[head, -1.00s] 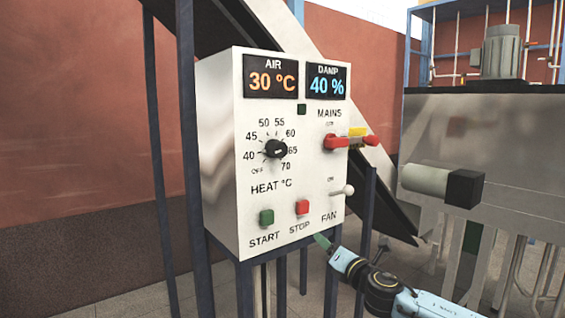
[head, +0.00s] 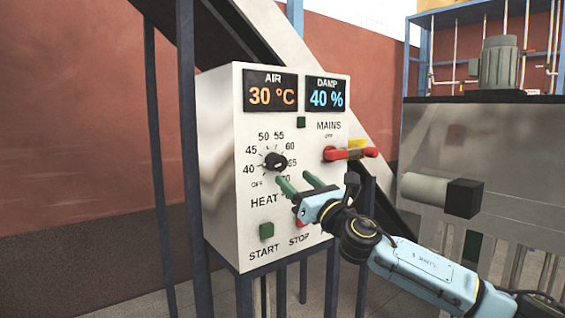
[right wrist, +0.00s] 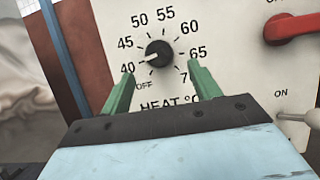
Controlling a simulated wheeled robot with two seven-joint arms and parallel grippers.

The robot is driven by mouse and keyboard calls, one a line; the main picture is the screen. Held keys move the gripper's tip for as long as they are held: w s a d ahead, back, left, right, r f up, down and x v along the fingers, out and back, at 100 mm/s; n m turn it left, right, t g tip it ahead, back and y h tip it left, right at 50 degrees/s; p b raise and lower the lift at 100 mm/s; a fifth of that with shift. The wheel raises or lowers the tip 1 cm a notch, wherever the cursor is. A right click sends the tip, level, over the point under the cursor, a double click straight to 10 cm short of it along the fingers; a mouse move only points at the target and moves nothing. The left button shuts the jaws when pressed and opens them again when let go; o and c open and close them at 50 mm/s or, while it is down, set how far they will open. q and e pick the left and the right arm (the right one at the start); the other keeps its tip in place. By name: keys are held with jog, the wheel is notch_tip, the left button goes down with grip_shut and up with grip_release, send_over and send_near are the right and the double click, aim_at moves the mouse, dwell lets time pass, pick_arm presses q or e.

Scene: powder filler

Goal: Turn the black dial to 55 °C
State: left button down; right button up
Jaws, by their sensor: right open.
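The black dial (head: 275,161) sits on the white control panel (head: 223,140), inside a printed scale from OFF and 40 to 70. In the right wrist view the dial (right wrist: 159,54) has a white mark on its left side, pointing near 40, just above OFF. My right gripper (head: 299,182) has green fingers, spread open and empty. It is below and to the right of the dial in the head view. In the right wrist view its fingertips (right wrist: 160,78) stand to either side, lower than the dial, with no contact visible. My left gripper is not in view.
The AIR display (head: 271,93) reads 30 °C and the DAMP display (head: 326,94) 40 %. A red MAINS handle (head: 337,154) sticks out to the dial's right. A green START button (head: 266,231) is below. My right arm covers the FAN switch in the head view.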

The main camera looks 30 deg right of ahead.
aim_at(281, 167)
jog(key=shift+p+x, duration=0.6)
jog(key=shift+x, duration=2.55)
jog(key=shift+c, duration=0.4)
jog(key=c, duration=0.9)
jog(key=shift+a, duration=0.1)
